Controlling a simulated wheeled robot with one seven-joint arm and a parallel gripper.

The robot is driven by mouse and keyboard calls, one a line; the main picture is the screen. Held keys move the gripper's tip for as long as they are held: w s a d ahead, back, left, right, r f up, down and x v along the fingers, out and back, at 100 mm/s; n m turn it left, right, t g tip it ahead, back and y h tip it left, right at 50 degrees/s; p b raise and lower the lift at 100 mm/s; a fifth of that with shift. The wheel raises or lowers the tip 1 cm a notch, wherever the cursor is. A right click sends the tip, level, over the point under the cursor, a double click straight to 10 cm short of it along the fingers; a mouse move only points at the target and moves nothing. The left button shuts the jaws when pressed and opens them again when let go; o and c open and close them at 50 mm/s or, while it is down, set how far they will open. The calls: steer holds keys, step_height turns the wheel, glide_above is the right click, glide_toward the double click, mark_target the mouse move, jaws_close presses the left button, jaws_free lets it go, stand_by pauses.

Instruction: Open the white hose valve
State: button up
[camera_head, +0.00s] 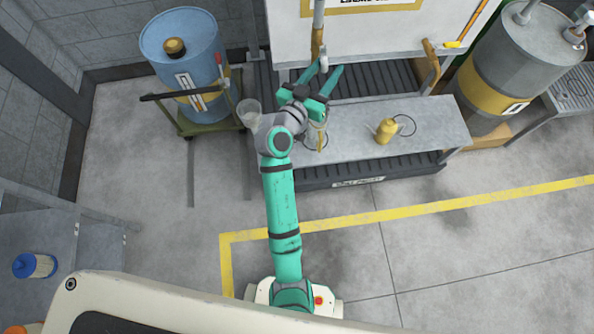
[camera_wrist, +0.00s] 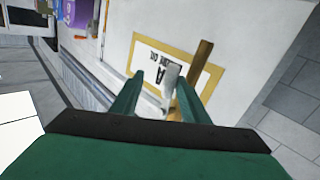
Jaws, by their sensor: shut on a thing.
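The white hose valve shows as a small pale lever (camera_wrist: 171,76) between my fingers in the wrist view, beside a brown bar-like part (camera_wrist: 202,62). In the head view, its pale end (camera_head: 324,63) shows below a grey pipe (camera_head: 318,14) and a brown piece (camera_head: 318,42). My gripper (camera_head: 329,68) has its green fingers around the pale end, in front of the white cabinet. It also shows in the wrist view (camera_wrist: 160,80), shut on the lever with a gap between its fingers. The fingers partly hide the lever, and I cannot tell how far it is turned.
A grey bench (camera_head: 440,121) with a yellow oil can (camera_head: 386,130) stands below the cabinet (camera_head: 380,38). A blue drum (camera_head: 185,50) on a cart is at left, a grey and yellow drum (camera_head: 515,60) at right. The floor in front is clear.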

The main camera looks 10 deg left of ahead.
steer(key=s+a+f+n+y, duration=0.1)
steer(key=s+f, duration=0.3)
steer(key=s, duration=0.4)
steer(key=s+a+f+n+g+y, duration=0.1)
steer(key=s+f+y, duration=0.2)
steer(key=s, duration=0.6)
steer(key=s+a+f+n+y, duration=0.1)
steer(key=s+f+y, duration=0.1)
steer(key=s+f, duration=0.5)
steer(key=shift+s+g+y, duration=0.3)
steer(key=shift+s, duration=0.45)
steer(key=shift+w+f, duration=0.1)
steer(key=shift+f, duration=0.05)
